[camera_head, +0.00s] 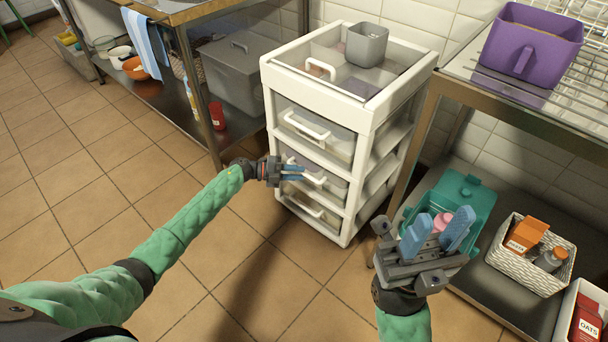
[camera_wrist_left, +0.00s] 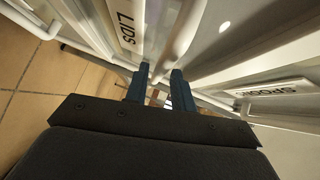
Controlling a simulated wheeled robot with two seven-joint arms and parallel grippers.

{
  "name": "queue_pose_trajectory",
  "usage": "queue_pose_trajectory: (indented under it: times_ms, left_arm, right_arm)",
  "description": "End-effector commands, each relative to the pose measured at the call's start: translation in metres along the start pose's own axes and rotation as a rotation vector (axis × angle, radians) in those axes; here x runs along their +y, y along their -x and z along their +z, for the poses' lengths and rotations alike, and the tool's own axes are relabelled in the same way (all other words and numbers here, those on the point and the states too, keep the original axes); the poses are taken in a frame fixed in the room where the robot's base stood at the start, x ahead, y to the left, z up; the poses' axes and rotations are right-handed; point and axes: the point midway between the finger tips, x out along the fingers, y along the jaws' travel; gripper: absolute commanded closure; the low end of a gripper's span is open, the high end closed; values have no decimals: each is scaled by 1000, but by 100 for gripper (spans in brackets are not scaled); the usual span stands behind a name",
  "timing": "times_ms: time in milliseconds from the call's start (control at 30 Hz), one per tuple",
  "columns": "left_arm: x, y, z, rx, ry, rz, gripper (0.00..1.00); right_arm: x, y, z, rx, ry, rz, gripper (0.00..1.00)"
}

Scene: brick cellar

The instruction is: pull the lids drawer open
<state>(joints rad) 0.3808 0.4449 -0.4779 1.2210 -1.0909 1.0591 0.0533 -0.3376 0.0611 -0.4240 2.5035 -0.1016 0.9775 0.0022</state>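A white drawer unit (camera_head: 350,205) stands on the tiled floor with three drawers. In the left wrist view the LIDS label (camera_wrist_left: 127,22) is at the upper left and the SPOONS label (camera_wrist_left: 275,91) at the right. My left gripper (camera_head: 296,172) is at the middle drawer's white handle (camera_head: 314,181). In the left wrist view the blue fingers (camera_wrist_left: 160,75) are apart, with the pale handle bar (camera_wrist_left: 186,28) running toward the gap between them. I cannot tell whether they press on it. The drawers look shut. My right gripper (camera_head: 440,232) is open and empty, right of the unit.
A grey cup (camera_head: 366,44) stands on top of the unit. A metal shelf at right holds a purple bin (camera_head: 530,45), a teal crate (camera_head: 478,193) and a white basket (camera_head: 512,270). A metal table with a grey box (camera_head: 240,72) below stands left. Floor before the drawers is clear.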

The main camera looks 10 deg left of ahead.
Motion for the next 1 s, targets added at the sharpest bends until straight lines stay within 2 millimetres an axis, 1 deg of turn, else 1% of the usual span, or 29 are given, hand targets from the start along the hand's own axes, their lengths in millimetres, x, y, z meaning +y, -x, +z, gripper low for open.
queue_pose_trajectory:
  times_ms: [33, 100, 200, 300, 500, 633, 1000]
  left_arm:
    - [0, -8, 0, 1, -1, -1, 75]
    - [0, -18, 0, 1, 0, -2, 75]
    - [1, -25, 0, -1, 1, 0, 75]
    - [1, -29, 0, -1, 1, 1, 75]
    - [0, -29, 0, -1, 1, 1, 75]
    - [0, -29, 0, -1, 1, 0, 100]
    - [1, -26, -3, -1, 1, 1, 100]
  right_arm:
    - [0, 1, 0, 1, -2, 1, 64]
    - [-1, 2, 0, 1, -5, 2, 64]
    - [-1, 2, 1, 1, -8, 3, 64]
    - [-1, 2, 1, 1, -9, 4, 64]
    - [-1, 2, 0, 1, -10, 3, 64]
    - [-1, 2, 0, 1, -10, 3, 64]
    - [-1, 0, 1, 2, -7, 2, 64]
